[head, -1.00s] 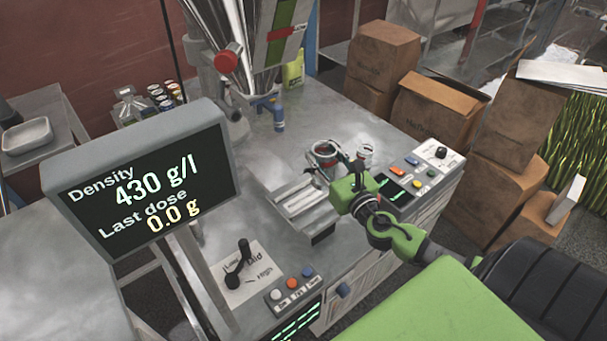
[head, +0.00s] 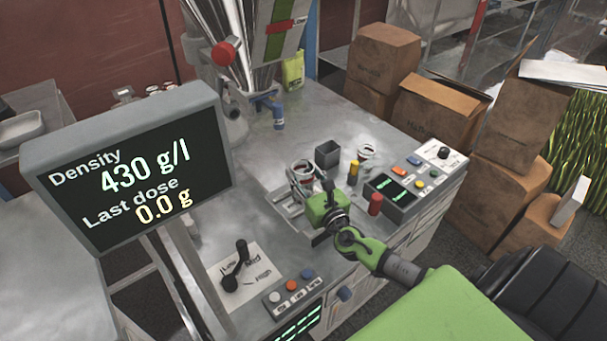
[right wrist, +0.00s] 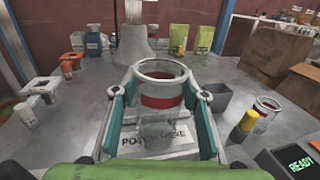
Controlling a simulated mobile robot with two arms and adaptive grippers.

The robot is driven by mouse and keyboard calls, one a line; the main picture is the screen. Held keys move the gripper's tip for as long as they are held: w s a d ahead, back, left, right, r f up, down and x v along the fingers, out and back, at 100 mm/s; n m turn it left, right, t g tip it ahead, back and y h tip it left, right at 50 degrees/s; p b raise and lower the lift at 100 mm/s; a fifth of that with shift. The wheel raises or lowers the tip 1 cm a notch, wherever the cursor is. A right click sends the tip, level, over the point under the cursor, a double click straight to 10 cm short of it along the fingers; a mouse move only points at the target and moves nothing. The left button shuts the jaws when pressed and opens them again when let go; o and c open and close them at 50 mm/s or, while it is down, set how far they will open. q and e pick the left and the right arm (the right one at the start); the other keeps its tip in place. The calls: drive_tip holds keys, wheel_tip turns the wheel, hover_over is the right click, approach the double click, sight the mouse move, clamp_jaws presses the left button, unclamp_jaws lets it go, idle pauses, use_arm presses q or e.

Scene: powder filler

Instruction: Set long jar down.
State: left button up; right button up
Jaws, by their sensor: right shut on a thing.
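My right gripper (head: 304,186) is shut on a clear glass jar (head: 302,167) with a red band, which I take for the long jar. In the right wrist view the fingers of the gripper (right wrist: 164,90) press on both sides of the jar (right wrist: 162,72), which looks about upright with its open rim up. The jar is over or on a pale metal plate (right wrist: 180,143) with partly covered lettering. I cannot tell whether its base touches. My left gripper is out of view.
Right of the jar stand a grey square cup (head: 327,154), a yellow-topped bottle (head: 353,172), a red cylinder (head: 376,204) and another jar (head: 367,152). The display (head: 135,180) stands at left. Open counter (head: 330,115) lies behind.

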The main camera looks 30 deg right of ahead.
drive_tip(key=shift+f+b, duration=0.25)
drive_tip(key=shift+b, duration=0.05)
drive_tip(key=o, duration=1.1)
drive_tip(key=shift+r, duration=0.1)
drive_tip(key=shift+r+p, duration=0.25)
drive_tip(key=shift+p, duration=0.15)
drive_tip(key=shift+s+a+f, duration=0.1)
drive_tip(key=shift+s+a, duration=0.2)
drive_tip(key=shift+s, duration=1.7)
drive_tip(key=shift+s+a+r, duration=0.1)
drive_tip(key=shift+s+a, duration=0.15)
drive_tip(key=shift+s, duration=1.7)
drive_tip(key=shift+s+a+f, duration=0.1)
drive_tip(key=shift+s+a, duration=0.2)
drive_tip(key=shift+s, duration=1.7)
